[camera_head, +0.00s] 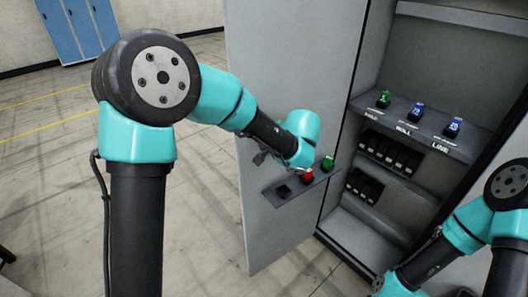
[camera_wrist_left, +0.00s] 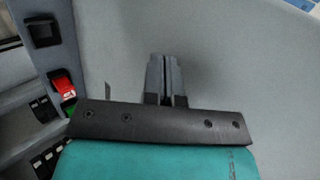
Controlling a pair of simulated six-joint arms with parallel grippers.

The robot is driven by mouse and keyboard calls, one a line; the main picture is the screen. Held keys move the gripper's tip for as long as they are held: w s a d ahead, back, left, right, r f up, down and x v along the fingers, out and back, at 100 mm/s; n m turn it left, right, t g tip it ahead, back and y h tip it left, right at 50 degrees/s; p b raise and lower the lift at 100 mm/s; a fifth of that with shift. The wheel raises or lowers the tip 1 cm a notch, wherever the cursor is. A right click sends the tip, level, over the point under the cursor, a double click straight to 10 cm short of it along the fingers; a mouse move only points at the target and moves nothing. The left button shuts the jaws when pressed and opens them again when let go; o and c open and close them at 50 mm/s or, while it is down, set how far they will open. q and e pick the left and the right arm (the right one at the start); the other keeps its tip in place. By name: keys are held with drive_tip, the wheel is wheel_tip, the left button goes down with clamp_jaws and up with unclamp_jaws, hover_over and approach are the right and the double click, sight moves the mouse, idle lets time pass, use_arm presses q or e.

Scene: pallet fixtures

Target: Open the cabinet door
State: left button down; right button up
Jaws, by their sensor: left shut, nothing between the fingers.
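The cabinet door (camera_head: 290,80) is a tall grey panel standing swung open, with the cabinet interior (camera_head: 410,140) exposed to its right. A dark strip on the door carries a black square socket, a red switch (camera_head: 307,175) and a green switch (camera_head: 328,163). My left gripper (camera_head: 260,157) is in front of the door face, partly hidden by its own wrist. In the left wrist view its fingers (camera_wrist_left: 167,78) are shut and empty, with the grey panel behind them. I cannot tell whether they touch it. My right gripper is not visible; only its arm shows at lower right.
Inside the cabinet, a shelf holds a green switch (camera_head: 383,98) and two blue switches (camera_head: 415,112). Rows of black modules (camera_head: 390,152) sit below. Blue lockers (camera_head: 80,28) stand against the far wall. The floor (camera_head: 60,150) left of the door is mostly clear.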

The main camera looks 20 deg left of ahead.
use_arm(q)
drive_tip(key=shift+w, duration=0.1)
idle(0.3)
drive_tip(key=s+d+r, duration=0.6)
drive_tip(key=s+d, duration=0.1)
drive_tip(key=d, duration=0.1)
drive_tip(key=shift+s+d+r, duration=0.25)
drive_tip(key=shift+r, duration=0.15)
